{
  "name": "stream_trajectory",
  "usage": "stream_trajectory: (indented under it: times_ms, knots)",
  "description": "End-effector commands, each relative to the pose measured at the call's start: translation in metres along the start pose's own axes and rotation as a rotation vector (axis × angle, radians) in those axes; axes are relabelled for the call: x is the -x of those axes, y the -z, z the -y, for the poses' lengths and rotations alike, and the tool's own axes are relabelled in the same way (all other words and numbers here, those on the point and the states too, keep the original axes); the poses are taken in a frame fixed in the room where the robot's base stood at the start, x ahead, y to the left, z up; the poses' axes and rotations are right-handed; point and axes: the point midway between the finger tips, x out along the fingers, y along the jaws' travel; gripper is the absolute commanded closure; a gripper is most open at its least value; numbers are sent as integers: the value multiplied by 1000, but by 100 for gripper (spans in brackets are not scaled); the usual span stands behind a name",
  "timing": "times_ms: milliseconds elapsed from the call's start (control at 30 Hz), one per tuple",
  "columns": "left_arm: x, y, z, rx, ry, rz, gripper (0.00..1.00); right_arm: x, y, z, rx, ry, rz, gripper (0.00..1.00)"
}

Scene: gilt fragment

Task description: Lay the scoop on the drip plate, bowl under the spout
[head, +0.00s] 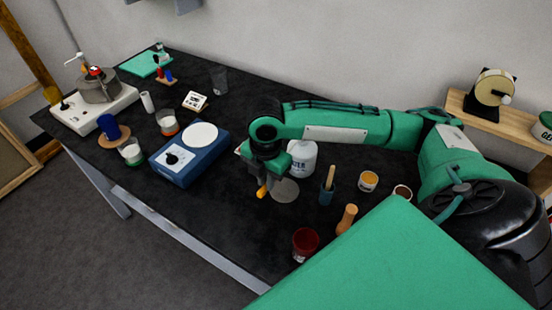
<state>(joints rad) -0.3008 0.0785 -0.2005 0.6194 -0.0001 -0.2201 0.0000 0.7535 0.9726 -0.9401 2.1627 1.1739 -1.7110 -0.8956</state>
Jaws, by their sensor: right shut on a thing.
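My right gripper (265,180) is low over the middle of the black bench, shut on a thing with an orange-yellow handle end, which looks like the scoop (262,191). The gripper hides most of it. A flat grey disc (285,191) shows just right of the gripper; I cannot tell whether it lies on the bench or belongs to the held thing. At the far left a grey pot (98,86) stands on a white base (72,118); I cannot make out a spout or drip plate there with certainty. My left gripper is not in view.
A blue hotplate (185,170) stands left of the gripper. A white bottle (302,158) is close behind it. A blue holder (326,196), a red jar (305,243) and a wooden-handled tool (347,218) are to the right. Small cups stand between the hotplate and the white base.

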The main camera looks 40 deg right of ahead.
Motion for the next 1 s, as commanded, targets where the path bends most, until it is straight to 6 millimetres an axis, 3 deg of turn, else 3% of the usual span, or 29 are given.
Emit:
stream_trajectory:
  times_ms: [133, 400, 800, 1000]
  knots:
    - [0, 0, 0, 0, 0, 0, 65, -1, -6, 8, 48, 1, 28, 100]
    - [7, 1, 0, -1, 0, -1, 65, -47, -7, 9, 54, 1, 29, 100]
    - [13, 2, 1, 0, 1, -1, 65, -90, -8, 9, 52, -1, 27, 100]
    - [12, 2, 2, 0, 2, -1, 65, -94, -8, 8, 53, -4, 29, 100]
